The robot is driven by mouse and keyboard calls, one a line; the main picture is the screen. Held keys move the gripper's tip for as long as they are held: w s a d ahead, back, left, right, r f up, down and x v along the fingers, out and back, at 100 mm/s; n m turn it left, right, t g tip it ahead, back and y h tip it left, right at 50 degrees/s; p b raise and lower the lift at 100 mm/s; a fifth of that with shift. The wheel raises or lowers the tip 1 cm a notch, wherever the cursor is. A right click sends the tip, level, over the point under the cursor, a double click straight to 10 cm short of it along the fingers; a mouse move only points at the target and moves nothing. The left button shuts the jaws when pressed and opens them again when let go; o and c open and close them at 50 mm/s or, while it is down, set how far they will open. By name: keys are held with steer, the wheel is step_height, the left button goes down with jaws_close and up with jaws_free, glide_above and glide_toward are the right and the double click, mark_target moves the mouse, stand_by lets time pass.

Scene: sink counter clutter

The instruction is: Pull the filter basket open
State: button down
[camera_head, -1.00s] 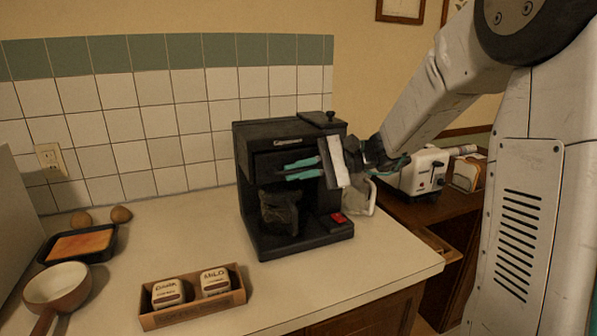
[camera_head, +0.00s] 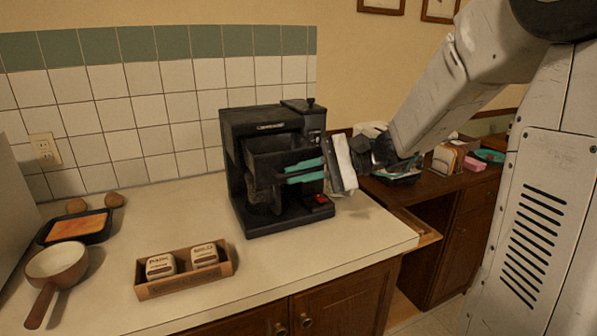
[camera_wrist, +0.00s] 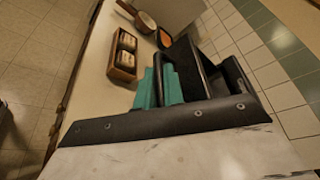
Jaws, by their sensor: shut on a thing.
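The black coffee machine (camera_head: 262,119) stands upright on the counter, near the tiled wall. Its black filter basket (camera_head: 262,158) sticks out of the front, above the dark carafe (camera_head: 262,196), which is partly hidden. My gripper (camera_head: 304,171) reaches in from the right, and its teal fingers are at the basket's front. In the wrist view my gripper (camera_wrist: 160,86) is shut on the basket's dark handle, between the two teal fingers. The open basket (camera_wrist: 187,72) shows beside them. The exact contact is partly hidden by the fingers.
A box with two tins (camera_head: 183,279) stands at the counter's front edge. A pan (camera_head: 57,265), a baking tray (camera_head: 76,228) and two brown eggs or potatoes lie at the left. The counter between the box and the machine is clear. A wooden cabinet stands at the right.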

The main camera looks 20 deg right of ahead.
steer(key=c, duration=1.8)
jaws_free()
steer(key=v, duration=0.7)
steer(key=shift+s+d+r, duration=0.15)
steer(key=shift+d, duration=0.2)
